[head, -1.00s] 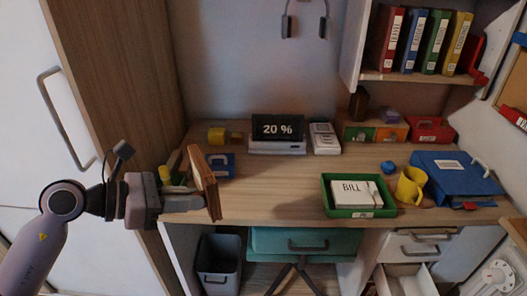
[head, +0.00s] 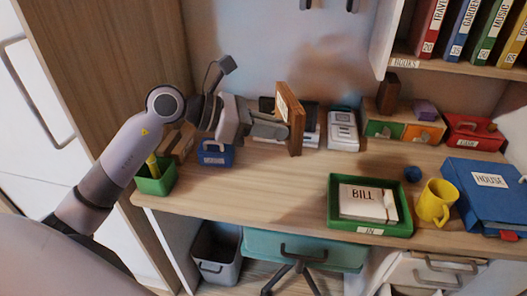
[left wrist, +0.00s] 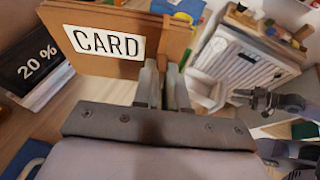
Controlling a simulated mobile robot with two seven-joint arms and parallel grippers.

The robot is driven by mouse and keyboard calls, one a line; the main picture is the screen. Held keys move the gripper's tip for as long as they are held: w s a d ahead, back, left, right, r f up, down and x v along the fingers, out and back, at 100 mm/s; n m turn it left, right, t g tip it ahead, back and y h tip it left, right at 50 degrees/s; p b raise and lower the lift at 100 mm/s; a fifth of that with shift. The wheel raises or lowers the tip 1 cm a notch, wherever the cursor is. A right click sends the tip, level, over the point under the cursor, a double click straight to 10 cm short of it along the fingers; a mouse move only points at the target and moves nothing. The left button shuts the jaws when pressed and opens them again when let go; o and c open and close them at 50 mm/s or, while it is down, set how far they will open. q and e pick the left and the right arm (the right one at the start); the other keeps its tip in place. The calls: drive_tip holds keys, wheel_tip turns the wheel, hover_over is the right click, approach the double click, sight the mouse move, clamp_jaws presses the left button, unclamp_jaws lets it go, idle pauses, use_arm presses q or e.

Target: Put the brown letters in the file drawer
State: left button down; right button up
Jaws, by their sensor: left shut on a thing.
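My left gripper (head: 278,126) is shut on a brown bundle (head: 291,120), held upright above the back of the desk. In the left wrist view the bundle (left wrist: 165,48) has a white label reading CARD and sits between the fingers (left wrist: 163,88). A white drawer unit (head: 440,270) is under the right side of the desk; its lower part is cut off, and I cannot tell which drawer is the file drawer. What looks like my right gripper (left wrist: 255,100) shows at the right of the left wrist view; its jaw state is unclear.
A green tray (head: 370,231) with a white BILL stack, a yellow mug (head: 434,202) and a blue HOUSE binder (head: 485,190) stand on the right. A green pot (head: 155,180) and blue box (head: 215,153) stand on the left. The desk's front middle is clear.

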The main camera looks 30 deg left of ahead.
use_arm(q)
wheel_tip(320, 180, down, 20)
drive_tip(key=shift+r+b, duration=0.1)
drive_tip(key=shift+b, duration=0.6)
drive_tip(key=shift+f, duration=0.2)
drive_tip(key=c, duration=1.2)
unclamp_jaws()
drive_tip(key=shift+r, duration=0.1)
